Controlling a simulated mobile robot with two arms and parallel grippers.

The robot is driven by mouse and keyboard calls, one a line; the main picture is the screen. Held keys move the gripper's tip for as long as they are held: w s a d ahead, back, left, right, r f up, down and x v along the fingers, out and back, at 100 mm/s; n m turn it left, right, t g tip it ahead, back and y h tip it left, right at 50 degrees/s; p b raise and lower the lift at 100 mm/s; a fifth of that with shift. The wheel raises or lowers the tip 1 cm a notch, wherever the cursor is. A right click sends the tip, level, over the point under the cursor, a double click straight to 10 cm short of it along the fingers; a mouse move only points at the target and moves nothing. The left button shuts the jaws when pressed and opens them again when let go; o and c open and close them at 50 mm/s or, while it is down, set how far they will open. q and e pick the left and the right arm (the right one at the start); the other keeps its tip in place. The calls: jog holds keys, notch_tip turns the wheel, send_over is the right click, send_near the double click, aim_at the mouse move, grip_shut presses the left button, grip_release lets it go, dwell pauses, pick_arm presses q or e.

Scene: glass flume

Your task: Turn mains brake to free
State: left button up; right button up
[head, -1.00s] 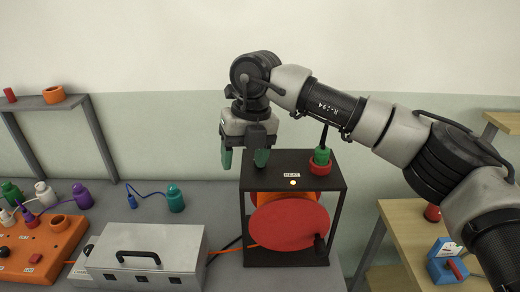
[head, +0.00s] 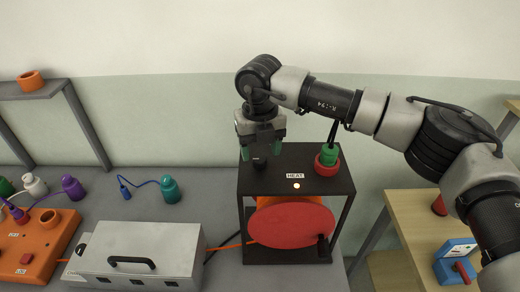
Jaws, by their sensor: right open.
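A black open frame (head: 318,183) holds an orange reel with a red disc face (head: 295,228). A black knob (head: 259,163) stands on the left of its top plate; I cannot read any mark naming it the mains brake. My right gripper (head: 260,156) points down over this knob, open, with one green fingertip on either side of it. I cannot tell whether the fingertips touch it. A "HEAT" label (head: 295,175) and a small lit lamp (head: 296,186) are on the top plate. A small black handle (head: 322,245) is at the disc's lower right. My left gripper is out of view.
A green plug in a red socket (head: 327,160) stands on the top plate's right. A grey metal case (head: 140,250) and an orange socket box (head: 38,245) are to the left. A wooden bench (head: 425,215) is at right.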

aim_at(260, 162)
jog(key=shift+f+p, duration=0.3)
jog(key=shift+f, duration=1.1)
jog(key=shift+c, duration=0.5)
jog(key=c, duration=0.8)
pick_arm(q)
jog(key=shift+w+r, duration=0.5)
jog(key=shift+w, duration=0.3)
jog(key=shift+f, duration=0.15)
